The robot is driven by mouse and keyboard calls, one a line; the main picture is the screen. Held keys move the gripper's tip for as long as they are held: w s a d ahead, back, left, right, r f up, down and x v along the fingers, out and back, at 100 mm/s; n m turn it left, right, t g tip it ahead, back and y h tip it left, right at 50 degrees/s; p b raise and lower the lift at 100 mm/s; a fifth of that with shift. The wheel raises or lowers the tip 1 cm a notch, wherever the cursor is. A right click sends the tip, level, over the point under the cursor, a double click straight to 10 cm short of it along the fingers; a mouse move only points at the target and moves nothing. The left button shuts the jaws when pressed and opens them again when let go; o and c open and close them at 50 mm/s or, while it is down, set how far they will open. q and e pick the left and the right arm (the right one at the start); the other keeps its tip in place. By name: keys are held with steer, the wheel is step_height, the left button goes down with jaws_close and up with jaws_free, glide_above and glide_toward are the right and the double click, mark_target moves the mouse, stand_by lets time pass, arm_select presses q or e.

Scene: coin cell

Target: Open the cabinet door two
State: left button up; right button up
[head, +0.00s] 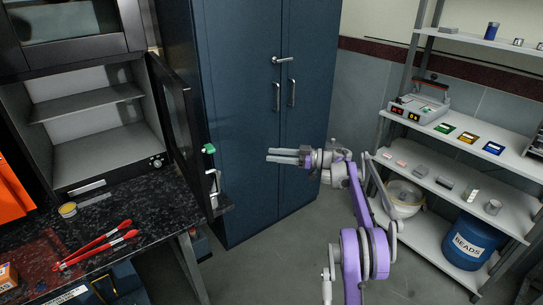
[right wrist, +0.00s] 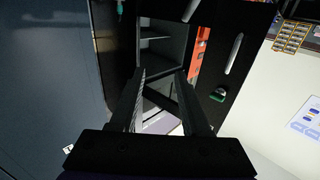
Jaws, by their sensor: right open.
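A black cabinet (head: 95,117) stands on the counter at the left, its shelf and bare interior visible. Its dark door (head: 172,110) is swung open toward the right. A silver handle (head: 213,184) and a green piece (head: 208,149) show near the door's edge. My right gripper (head: 272,156) is open and empty, pointing left, apart from the door's edge. In the right wrist view, the shelves (right wrist: 160,45) show beyond its spread fingers, and the green piece (right wrist: 218,95) is to their right. My left gripper is out of view.
A tall blue cabinet (head: 235,100) with closed doors stands behind my right gripper. Red tongs (head: 98,243) lie on the speckled counter (head: 110,205). A shelving rack (head: 480,138) with a scale and a blue beads bin (head: 470,241) stands at the right.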

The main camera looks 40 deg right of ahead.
steer(key=shift+d, duration=0.15)
stand_by(0.3)
steer(key=v, duration=1.1)
